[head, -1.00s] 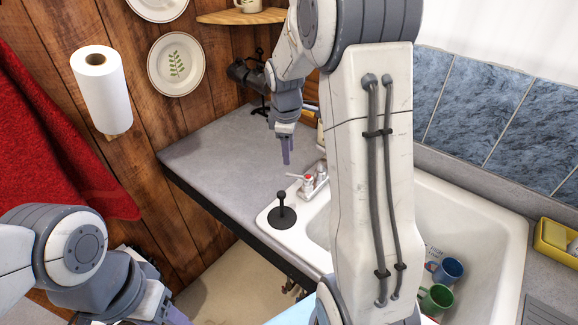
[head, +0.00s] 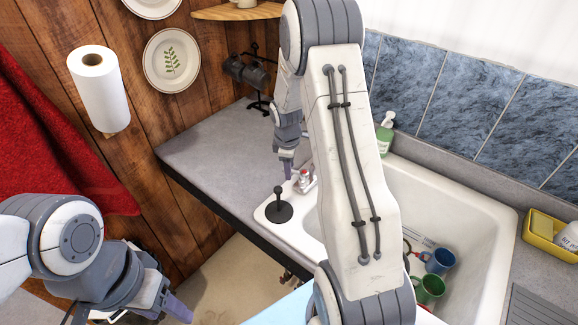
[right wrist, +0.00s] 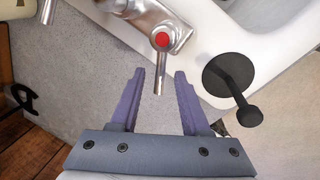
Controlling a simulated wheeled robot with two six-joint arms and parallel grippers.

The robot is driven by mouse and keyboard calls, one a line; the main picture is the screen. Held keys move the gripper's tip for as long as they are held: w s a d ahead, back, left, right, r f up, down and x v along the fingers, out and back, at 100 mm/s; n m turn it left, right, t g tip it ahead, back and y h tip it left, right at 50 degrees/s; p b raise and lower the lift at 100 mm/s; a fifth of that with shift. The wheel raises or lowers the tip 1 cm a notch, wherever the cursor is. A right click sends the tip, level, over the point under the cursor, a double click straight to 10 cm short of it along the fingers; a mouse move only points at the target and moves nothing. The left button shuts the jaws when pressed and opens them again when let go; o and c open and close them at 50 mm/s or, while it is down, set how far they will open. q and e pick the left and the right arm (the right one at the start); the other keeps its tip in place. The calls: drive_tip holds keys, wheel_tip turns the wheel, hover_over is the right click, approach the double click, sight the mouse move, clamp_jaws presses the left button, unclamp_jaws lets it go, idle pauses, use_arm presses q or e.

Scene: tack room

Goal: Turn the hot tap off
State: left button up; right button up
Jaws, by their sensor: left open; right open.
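The hot tap (right wrist: 161,41) has a red-marked metal head and a short lever. In the right wrist view the lever points down the picture, between my right gripper's fingertips (right wrist: 159,75). Clear gaps show on both sides of it; how deep it sits between them I cannot tell. In the head view the tap (head: 304,176) stands on the sink's rim, just right of my right gripper (head: 288,165), which is open and empty. My left gripper (head: 178,306) is open and empty at the lower left, away from the sink.
A black plunger-like stopper (head: 279,207) stands on the sink's corner beside the tap. The sink (head: 470,205) holds a blue mug (head: 438,262) and a green mug (head: 428,288). A soap bottle (head: 385,133) stands behind my right arm. The grey counter (head: 215,150) is clear at left.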

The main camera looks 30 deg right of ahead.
clamp_jaws()
idle(1.4)
